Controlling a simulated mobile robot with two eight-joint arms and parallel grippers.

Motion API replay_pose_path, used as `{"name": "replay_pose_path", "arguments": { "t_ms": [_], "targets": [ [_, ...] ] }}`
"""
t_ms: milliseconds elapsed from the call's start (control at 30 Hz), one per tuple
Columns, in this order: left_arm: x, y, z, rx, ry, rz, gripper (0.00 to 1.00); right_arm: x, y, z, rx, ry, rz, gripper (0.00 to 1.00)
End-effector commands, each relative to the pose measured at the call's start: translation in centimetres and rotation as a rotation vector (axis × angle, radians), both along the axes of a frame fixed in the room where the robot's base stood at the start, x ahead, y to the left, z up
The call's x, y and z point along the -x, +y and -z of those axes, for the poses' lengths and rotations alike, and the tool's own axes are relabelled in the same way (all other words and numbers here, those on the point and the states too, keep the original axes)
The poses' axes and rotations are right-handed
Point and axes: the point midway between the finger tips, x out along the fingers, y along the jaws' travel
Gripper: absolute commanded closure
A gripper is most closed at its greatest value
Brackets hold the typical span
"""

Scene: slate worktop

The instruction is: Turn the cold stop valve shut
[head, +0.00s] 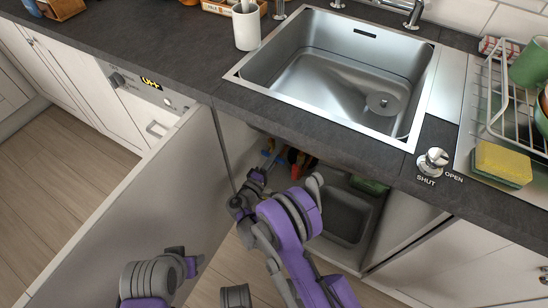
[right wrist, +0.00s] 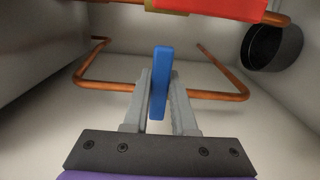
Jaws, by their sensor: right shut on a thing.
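A blue lever handle (right wrist: 160,75), which looks like the cold stop valve's, stands upright in the middle of the right wrist view. My right gripper (right wrist: 160,100) is shut on it, one grey finger on each side. In the head view my right gripper (head: 264,163) reaches into the open under-sink cabinet, and a bit of the blue handle (head: 268,152) shows beyond it. The valve body behind the handle is hidden. Part of my left arm shows at the lower left, with its gripper end (head: 190,265) outside the cabinet; its fingers are unclear.
A red part (right wrist: 215,8) sits close above, with copper pipes (right wrist: 105,85) around and a dark round cup-like thing (right wrist: 272,46) at right. The open cabinet door (head: 150,210) stands left of my right arm. A knob (head: 433,160) marked SHUT and OPEN is on the worktop (head: 290,125).

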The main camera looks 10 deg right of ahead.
Motion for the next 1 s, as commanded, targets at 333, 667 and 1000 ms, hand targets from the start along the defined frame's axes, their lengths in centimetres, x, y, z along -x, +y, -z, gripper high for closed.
{"name": "replay_pose_path", "arguments": {
  "t_ms": [333,667,1000],
  "targets": [
    [0.0,0.0,0.0,0.0,0.0,0.0,0.5,0.0,0.0,0.0,0.001,-0.001,0.001,0.45],
    [0.1,0.0,-0.3,0.0,-0.001,0.0,0.5,1.4,1.1,-0.1,0.0,-0.001,-0.001,0.45],
    [0.2,0.0,-1.3,0.0,-0.003,0.0,0.5,6.8,5.0,-0.1,-0.001,-0.001,-0.002,0.45]
  ]
}}
